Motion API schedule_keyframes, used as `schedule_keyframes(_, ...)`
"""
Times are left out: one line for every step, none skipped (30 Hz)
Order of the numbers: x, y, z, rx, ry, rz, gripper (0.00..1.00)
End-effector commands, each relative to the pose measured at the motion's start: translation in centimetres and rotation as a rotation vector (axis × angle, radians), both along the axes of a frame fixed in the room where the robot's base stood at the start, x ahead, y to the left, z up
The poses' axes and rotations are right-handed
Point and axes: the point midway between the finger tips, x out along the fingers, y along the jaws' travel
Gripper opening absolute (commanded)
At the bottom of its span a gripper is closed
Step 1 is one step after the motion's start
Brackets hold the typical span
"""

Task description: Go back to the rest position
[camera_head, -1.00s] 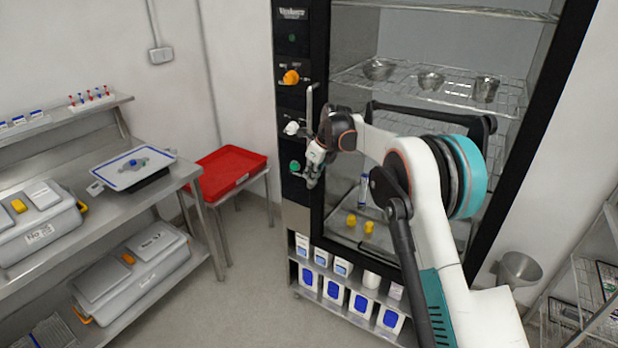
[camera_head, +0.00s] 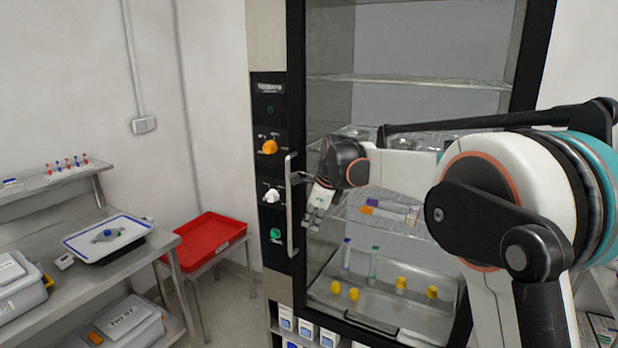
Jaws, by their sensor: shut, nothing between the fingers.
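My gripper (camera_head: 312,222) hangs at the end of my bent arm, in front of the left part of the tall washer cabinet (camera_head: 297,130). Its fingers point down and are shut with nothing between them. It is just right of the vertical door handle (camera_head: 291,205); I cannot tell whether they touch. My arm's large joint fills the right side of the view and hides part of the cabinet.
Inside the cabinet are wire shelves, yellow caps (camera_head: 353,293) and tubes (camera_head: 347,253). Left of it are a control panel (camera_head: 271,170), a red tray (camera_head: 205,240) on a stand, and a steel bench (camera_head: 60,235). Some floor shows between bench and cabinet.

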Motion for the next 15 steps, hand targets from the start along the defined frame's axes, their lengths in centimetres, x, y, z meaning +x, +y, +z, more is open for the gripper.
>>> schedule_keyframes(-1.4, -1.1, 0.6, -0.024, -0.025, 0.046, 0.00)
schedule_keyframes(-2.2, -1.7, 1.0, -0.042, -0.040, 0.080, 0.00)
schedule_keyframes(-3.2, -2.4, 1.5, -0.064, -0.062, 0.124, 0.00)
schedule_keyframes(-4.0, -3.0, 1.9, -0.080, -0.079, 0.158, 0.00)
schedule_keyframes(-4.9, -3.5, 2.2, -0.097, -0.094, 0.190, 0.00)
schedule_keyframes(-6.0, -4.2, 2.6, -0.121, -0.113, 0.235, 0.00)
schedule_keyframes(-6.9, -4.8, 2.9, -0.139, -0.128, 0.267, 0.00)
schedule_keyframes(-7.7, -5.3, 3.1, -0.158, -0.143, 0.300, 0.00)
schedule_keyframes(-8.9, -6.0, 3.4, -0.183, -0.162, 0.345, 0.00)
schedule_keyframes(-9.8, -6.5, 3.5, -0.202, -0.177, 0.378, 0.00)
schedule_keyframes(-10.7, -7.0, 3.7, -0.221, -0.190, 0.412, 0.00)
schedule_keyframes(-12.0, -7.7, 3.8, -0.247, -0.208, 0.456, 0.00)
schedule_keyframes(-12.9, -8.2, 3.9, -0.266, -0.220, 0.488, 0.00)
schedule_keyframes(-13.8, -8.7, 3.9, -0.286, -0.234, 0.522, 0.00)
schedule_keyframes(-15.1, -9.3, 3.9, -0.314, -0.251, 0.564, 0.00)
